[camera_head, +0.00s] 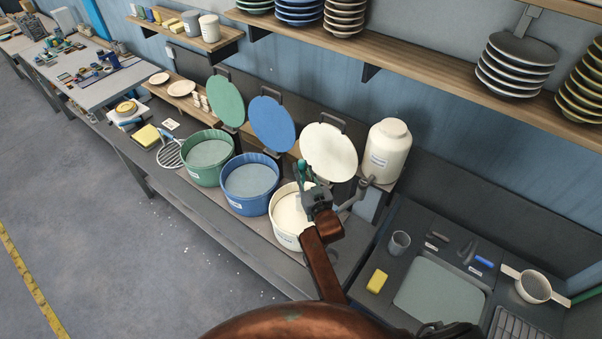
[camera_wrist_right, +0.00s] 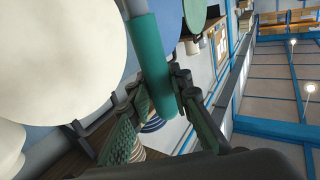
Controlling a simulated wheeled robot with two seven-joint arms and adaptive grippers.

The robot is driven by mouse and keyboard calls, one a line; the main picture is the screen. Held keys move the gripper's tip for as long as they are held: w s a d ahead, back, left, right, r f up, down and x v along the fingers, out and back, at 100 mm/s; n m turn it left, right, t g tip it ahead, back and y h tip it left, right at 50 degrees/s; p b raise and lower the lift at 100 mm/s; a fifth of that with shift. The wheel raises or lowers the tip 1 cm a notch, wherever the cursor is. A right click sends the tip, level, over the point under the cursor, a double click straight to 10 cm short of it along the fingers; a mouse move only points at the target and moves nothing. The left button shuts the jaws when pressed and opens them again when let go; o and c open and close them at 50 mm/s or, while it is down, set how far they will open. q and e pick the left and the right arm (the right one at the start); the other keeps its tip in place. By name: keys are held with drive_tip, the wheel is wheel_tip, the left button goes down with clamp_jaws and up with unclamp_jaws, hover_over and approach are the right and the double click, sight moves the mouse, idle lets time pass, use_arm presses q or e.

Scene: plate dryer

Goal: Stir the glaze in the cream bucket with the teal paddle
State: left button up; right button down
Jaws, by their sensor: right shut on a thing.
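The cream bucket (camera_head: 284,238) stands on the bench at the right end of a row of three buckets. Pale glaze (camera_head: 288,212) shows inside it; its right side is partly hidden by my right gripper. My right gripper (camera_head: 311,190) is over the right part of this bucket, shut on the teal paddle (camera_head: 303,171). The paddle's teal handle (camera_wrist_right: 148,50) crosses between the fingers (camera_wrist_right: 172,98) in the right wrist view. Its lower end is hidden in the head view, so I cannot tell whether it touches the glaze. My left gripper is not in view.
A blue bucket (camera_head: 247,203) and a green bucket (camera_head: 205,178) stand to the left. Round lids, including a cream one (camera_head: 328,152), stand upright behind. A white jar (camera_head: 386,150) is at the back right. A sink area (camera_head: 440,290) with sponge and sieve lies right.

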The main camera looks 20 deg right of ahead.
sight(302, 160)
drive_tip(key=shift+r, duration=2.4)
idle(0.8)
